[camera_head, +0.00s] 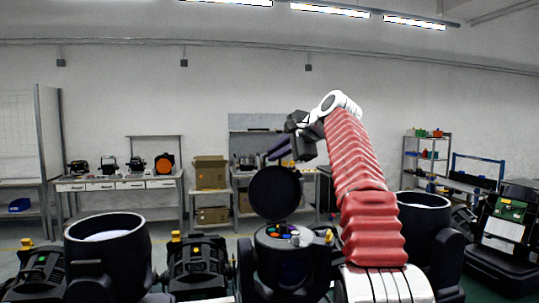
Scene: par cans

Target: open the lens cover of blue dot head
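My gripper (276,151) is raised in the middle of the view, above and a little right of a round black cover. Its fingers are small and dark here, and I cannot tell whether they are apart. The round black cover (274,193) stands upright, swung open at the back of the middle head (285,262). Coloured spots show on that head's top, among them green, red, yellow and blue. I cannot make out which head carries the blue dot.
Black units with yellow knobs (196,264) stand between the heads, close together. My red-sleeved arm partly hides the right head. Behind are a bench with drawers (118,184), cardboard boxes (209,173), shelves (428,156) and an open black case (505,235). The air above the left head is clear.

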